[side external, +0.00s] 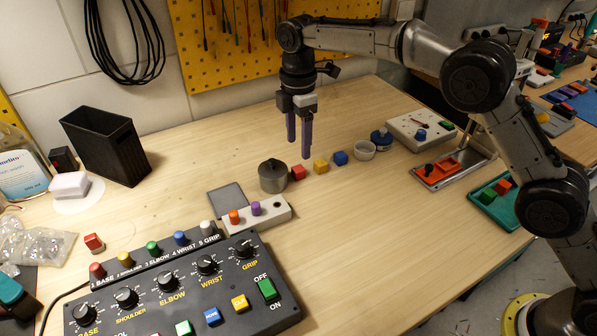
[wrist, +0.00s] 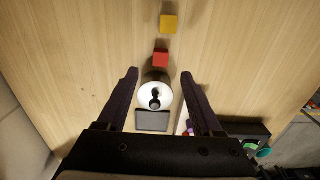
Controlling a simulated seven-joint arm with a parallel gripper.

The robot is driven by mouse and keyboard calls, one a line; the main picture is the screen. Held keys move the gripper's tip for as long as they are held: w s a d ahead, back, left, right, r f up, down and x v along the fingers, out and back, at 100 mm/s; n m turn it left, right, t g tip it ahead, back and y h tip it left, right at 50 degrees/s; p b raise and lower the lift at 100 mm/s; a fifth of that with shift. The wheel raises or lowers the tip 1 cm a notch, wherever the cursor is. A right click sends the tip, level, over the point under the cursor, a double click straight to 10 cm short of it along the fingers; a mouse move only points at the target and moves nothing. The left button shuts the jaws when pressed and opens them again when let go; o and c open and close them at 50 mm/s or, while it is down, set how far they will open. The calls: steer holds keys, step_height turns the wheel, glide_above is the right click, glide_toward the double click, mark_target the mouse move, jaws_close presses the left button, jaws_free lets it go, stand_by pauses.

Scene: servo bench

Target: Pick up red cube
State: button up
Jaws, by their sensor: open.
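A small red cube (side external: 298,172) sits on the wooden bench, just right of a round metal pot with a knob lid (side external: 272,177). In the wrist view the red cube (wrist: 160,58) lies beyond my fingertips, close to the pot (wrist: 155,96); I cannot tell whether they touch. My gripper (side external: 298,148) hangs above the bench over the area of the cube, fingers pointing down. In the wrist view its two fingers (wrist: 161,77) are spread wide with nothing held between them.
A black control box (side external: 175,285) with knobs fills the front left. The bench front right of the cubes is clear.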

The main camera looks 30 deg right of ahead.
mark_target(297, 169)
steer(key=shift+a+f, duration=0.2)
steer(key=shift+f, duration=3.6)
jaws_close()
